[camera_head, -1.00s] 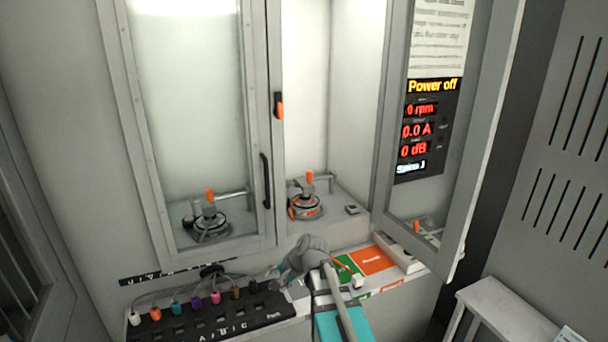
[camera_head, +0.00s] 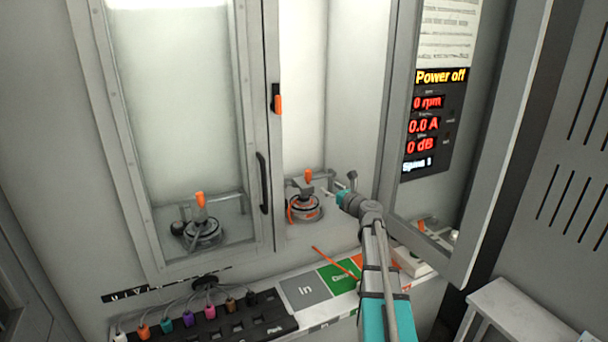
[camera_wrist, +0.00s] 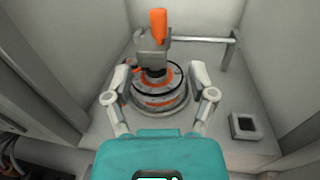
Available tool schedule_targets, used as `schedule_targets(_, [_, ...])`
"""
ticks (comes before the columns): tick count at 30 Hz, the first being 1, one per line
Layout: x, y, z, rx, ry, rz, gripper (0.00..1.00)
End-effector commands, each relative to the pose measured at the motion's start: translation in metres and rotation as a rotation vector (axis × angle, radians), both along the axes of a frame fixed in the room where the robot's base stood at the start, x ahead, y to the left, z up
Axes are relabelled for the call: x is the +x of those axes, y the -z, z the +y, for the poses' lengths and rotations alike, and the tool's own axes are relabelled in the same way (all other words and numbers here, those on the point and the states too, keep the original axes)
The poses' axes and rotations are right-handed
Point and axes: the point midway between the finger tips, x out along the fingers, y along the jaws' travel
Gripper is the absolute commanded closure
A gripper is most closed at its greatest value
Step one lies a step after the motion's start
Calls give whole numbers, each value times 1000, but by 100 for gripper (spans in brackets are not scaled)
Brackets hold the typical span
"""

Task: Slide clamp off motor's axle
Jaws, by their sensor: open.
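The hub motor (camera_head: 305,209), a round grey disc with orange bands, stands on the floor of the open cabinet bay. The clamp, a grey block with an upright orange handle (camera_head: 309,175), sits on top at its axle. In the wrist view the clamp (camera_wrist: 152,50) is above the motor (camera_wrist: 158,100), beside a horizontal grey bar. My gripper (camera_wrist: 158,78) is open, its fingers spread left and right in front of the motor and below the clamp. The fingers appear empty. In the head view my gripper (camera_head: 342,190) is just right of the motor. The axle is mostly hidden by the clamp.
A small square fixture (camera_wrist: 245,126) lies right of the motor. Coloured plugs (camera_head: 188,318) line the front ledge.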

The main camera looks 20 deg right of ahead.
Motion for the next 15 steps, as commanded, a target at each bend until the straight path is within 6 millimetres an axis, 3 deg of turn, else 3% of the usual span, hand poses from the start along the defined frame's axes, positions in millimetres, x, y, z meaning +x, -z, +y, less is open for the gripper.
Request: schedule_targets(15, [8, 0, 5, 0, -8, 0, 28])
